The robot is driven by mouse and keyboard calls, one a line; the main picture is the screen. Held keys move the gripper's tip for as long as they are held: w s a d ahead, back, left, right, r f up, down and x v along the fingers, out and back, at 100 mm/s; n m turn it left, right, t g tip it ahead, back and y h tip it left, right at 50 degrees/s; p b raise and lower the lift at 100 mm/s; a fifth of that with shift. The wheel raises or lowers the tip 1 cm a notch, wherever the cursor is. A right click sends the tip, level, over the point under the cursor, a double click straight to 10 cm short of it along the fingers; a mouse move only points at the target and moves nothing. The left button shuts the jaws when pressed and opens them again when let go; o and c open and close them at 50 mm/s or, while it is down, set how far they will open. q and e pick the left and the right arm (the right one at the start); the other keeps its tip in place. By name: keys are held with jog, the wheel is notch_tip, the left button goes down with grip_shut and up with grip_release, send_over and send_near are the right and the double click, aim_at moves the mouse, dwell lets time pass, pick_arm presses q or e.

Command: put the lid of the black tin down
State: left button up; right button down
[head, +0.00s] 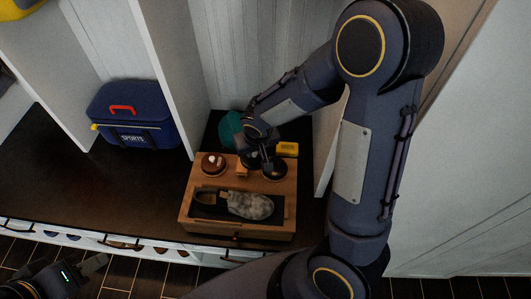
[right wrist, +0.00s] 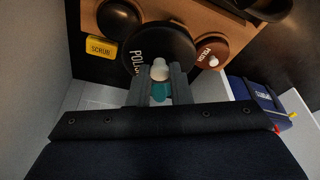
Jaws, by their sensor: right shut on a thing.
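My right gripper (head: 262,163) is over the back part of the wooden box. In the right wrist view the gripper (right wrist: 160,88) is shut on the pale knob (right wrist: 160,70) of a round black lid (right wrist: 172,42) lettered in white. In the head view the lid (head: 249,161) is partly hidden by the gripper. A dark round tin (head: 275,172) is to its right; it also shows in the right wrist view (right wrist: 118,18). I cannot tell whether the lid touches the box top. My left gripper (head: 92,266) is at the bottom left, its jaw opening unclear.
A brown tin (head: 213,163) with a pale knob stands left of the lid. A yellow scrub block (head: 287,148) is at the back right. A grey shoe (head: 250,205) lies in front on the wooden box (head: 240,227). A blue sports bag (head: 135,115) stands on the dark bench (head: 90,185).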

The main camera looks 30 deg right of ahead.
jog(key=s+m+h+b, duration=0.1)
jog(key=s+m+b, duration=0.4)
jog(key=s+b, duration=0.4)
jog(key=shift+s+f+g+b, duration=0.3)
jog(key=shift+s+f+b, duration=0.05)
jog(key=shift+b, duration=0.55)
jog(key=shift+a, duration=0.1)
jog(key=w+d+f+b, duration=0.1)
jog(key=w+d+f, duration=0.1)
jog(key=w+f, duration=0.1)
jog(key=w+d+f+b, duration=0.1)
jog(key=w+d+f, duration=0.2)
jog(key=w, duration=0.1)
jog(key=w+d+f, duration=0.2)
jog(key=w+f, duration=0.1)
jog(key=shift+w+d+b, duration=0.35)
jog(key=shift+d+b, duration=0.05)
jog(key=shift+b+x, duration=0.5)
jog(key=shift+x, duration=1.35)
jog(key=shift+s+f, duration=0.1)
jog(key=shift+f, duration=0.05)
